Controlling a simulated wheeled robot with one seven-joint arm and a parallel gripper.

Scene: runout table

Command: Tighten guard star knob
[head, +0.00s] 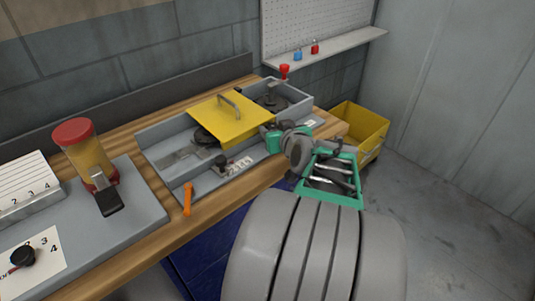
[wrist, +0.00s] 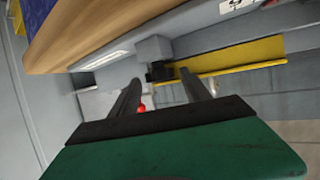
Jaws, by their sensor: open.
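The yellow guard plate (head: 230,122), with a grey handle on top, lies across the grey machine tray (head: 160,165). My gripper (head: 268,135) is at the guard's right front corner; its fingertips are hard to make out there. In the wrist view, the guard (wrist: 235,62) shows nearly edge-on. A small black part (wrist: 159,71), possibly the star knob, sits against a grey block at the guard's edge. It appears between the two finger ends of my open gripper (wrist: 162,82), with a gap to either side. I cannot tell its depth from the fingertips or its star shape.
A dark knob (head: 221,160) and an orange lever (head: 187,198) are on the tray's front side. A red-topped dispenser (head: 84,155) stands at left. A yellow bin (head: 357,128) is at the right end of the bench. Padlocks (head: 315,47) sit on the shelf behind.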

